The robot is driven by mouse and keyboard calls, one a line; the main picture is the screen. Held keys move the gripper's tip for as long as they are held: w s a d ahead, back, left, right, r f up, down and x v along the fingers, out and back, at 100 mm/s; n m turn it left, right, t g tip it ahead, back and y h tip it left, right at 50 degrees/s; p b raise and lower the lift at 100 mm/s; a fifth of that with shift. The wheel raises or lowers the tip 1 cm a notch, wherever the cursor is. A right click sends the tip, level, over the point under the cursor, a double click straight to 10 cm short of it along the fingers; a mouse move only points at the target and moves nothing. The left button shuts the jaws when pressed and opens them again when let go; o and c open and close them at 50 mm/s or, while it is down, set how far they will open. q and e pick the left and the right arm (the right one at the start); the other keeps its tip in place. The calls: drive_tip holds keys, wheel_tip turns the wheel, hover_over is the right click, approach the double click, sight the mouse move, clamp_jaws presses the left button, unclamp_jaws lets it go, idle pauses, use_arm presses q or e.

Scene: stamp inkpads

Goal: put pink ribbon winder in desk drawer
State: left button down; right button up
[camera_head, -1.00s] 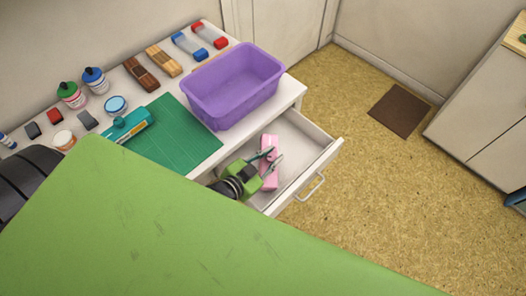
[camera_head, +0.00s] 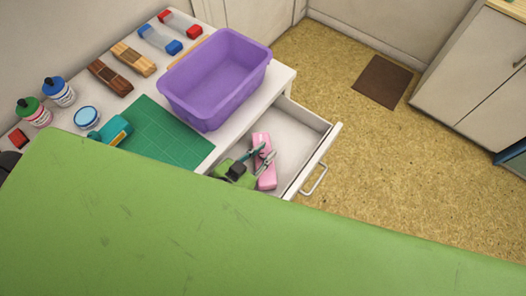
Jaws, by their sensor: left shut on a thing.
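The pink ribbon winder (camera_head: 266,177) is a long pink block inside the open desk drawer (camera_head: 296,126), near its front left part. My left gripper (camera_head: 262,158) is over the drawer with its fingers shut on the winder. Whether the winder touches the drawer floor I cannot tell. My green arm hides the near part of the drawer and desk. My right gripper is not in view.
A purple bin (camera_head: 215,82) stands on the desk at the drawer's back left. A green cutting mat (camera_head: 165,135), a teal tool (camera_head: 112,131), bottles and stamps lie on the desk. The drawer handle (camera_head: 315,179) sticks out over clear floor.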

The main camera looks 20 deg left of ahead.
use_arm(q)
drive_tip(key=shift+w+a, duration=0.1)
drive_tip(key=shift+a, duration=0.1)
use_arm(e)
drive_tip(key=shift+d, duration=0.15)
use_arm(q)
drive_tip(key=shift+f, duration=0.1)
drive_tip(key=c, duration=2)
unclamp_jaws()
drive_tip(key=shift+d, duration=0.1)
drive_tip(key=shift+o, duration=0.9)
drive_tip(key=shift+s, duration=0.4)
drive_tip(key=v, duration=1.1)
drive_tip(key=shift+a+r, duration=0.25)
drive_tip(key=shift+r, duration=0.05)
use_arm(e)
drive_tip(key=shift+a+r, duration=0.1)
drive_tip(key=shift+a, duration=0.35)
use_arm(q)
drive_tip(key=shift+s, duration=0.1)
